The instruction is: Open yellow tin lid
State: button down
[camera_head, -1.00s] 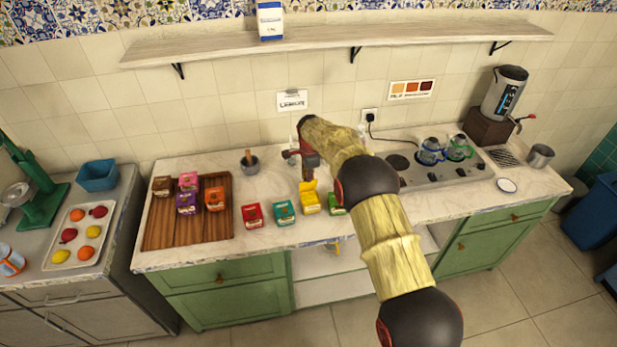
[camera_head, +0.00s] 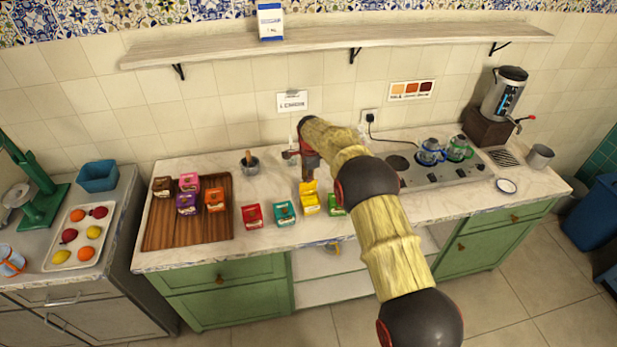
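The yellow tin (camera_head: 310,204) stands on the counter right of the teal tin, near the front edge. Its lid (camera_head: 309,187) looks raised at the back, tilted up from the body. My gripper (camera_head: 307,177) points down just behind and above the lid. Its fingers are small and dark here, partly merged with the wrist, so I cannot tell whether they are apart or whether they touch the lid.
A wooden tray (camera_head: 158,228) with several tins lies at left. A stove (camera_head: 408,178) is at right.

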jog(key=c, duration=2)
grip_release()
jog(key=shift+c, duration=0.2)
jog(key=shift+r, duration=0.1)
jog(key=v, duration=1.1)
jog(key=shift+r, duration=0.4)
jog(key=shift+c, duration=0.4)
